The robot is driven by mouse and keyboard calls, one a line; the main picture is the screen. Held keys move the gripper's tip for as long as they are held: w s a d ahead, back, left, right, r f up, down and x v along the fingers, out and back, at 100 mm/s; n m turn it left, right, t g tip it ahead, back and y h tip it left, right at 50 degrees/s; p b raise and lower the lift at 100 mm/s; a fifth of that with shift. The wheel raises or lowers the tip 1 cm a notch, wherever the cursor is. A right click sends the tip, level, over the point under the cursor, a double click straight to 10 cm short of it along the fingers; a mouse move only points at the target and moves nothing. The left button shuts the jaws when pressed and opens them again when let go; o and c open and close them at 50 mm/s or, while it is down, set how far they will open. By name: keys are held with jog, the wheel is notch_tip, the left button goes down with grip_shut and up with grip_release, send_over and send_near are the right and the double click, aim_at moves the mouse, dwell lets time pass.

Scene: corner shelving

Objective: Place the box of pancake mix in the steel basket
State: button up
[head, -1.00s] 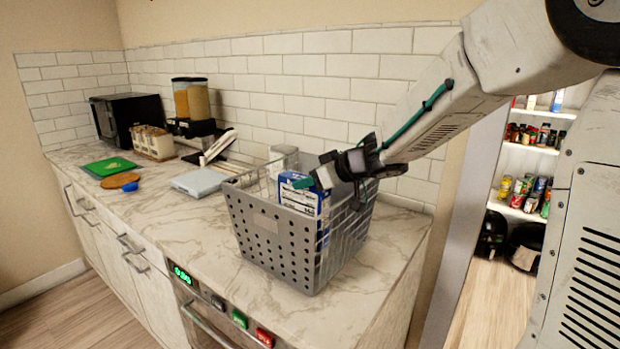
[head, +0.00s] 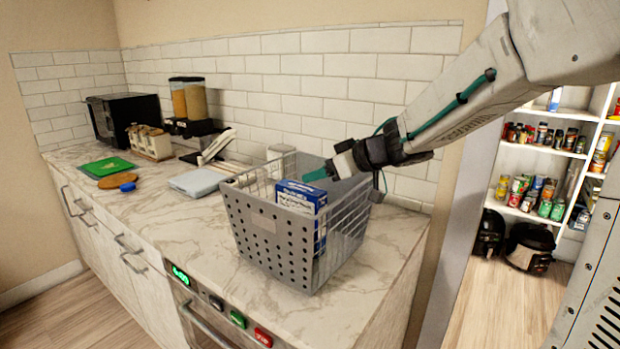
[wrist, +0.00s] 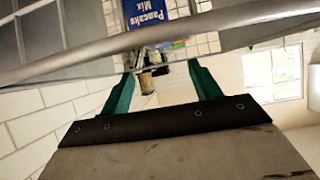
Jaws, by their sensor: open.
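The blue and white box of pancake mix (head: 301,206) stands upright inside the steel basket (head: 272,246) on the counter. The wrist view shows the box (wrist: 147,14) with its "Pancake Mix" lettering, beyond the basket's rim. My gripper (head: 318,175) is at the back right of the basket, near rim height, behind and to the right of the box. Its green fingers (wrist: 160,80) are spread apart with nothing held between them, and they are clear of the box. The lower part of the box shows through the basket's wire side.
The basket stands near the right end of the marble counter (head: 200,230). A light grey scale-like item (head: 198,182), a green board (head: 108,166) and a black microwave (head: 122,117) are to the left. The tiled wall (head: 290,90) is behind. Shelves of cans (head: 540,160) are at the right.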

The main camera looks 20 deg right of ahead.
jog(key=s+d+r+m+t+h, duration=0.4)
jog(key=s+d+r+h, duration=0.25)
jog(key=d+r, duration=0.2)
jog(key=s+d+f+m+g+h, duration=0.3)
jog(key=s+d+m+h, duration=0.1)
jog(key=s+h, duration=0.15)
jog(key=s+a+f+g+y, duration=0.2)
jog(key=s+a+f+g, duration=0.3)
jog(key=s, duration=0.6)
jog(key=s+a+f+n+g+y, duration=0.1)
jog(key=s+a+f+g+y, duration=0.2)
jog(key=s, duration=0.9)
jog(key=a+f+g, duration=0.1)
jog(key=a+f, duration=0.2)
jog(key=shift+s+g, duration=0.15)
jog(key=shift+g, duration=0.25)
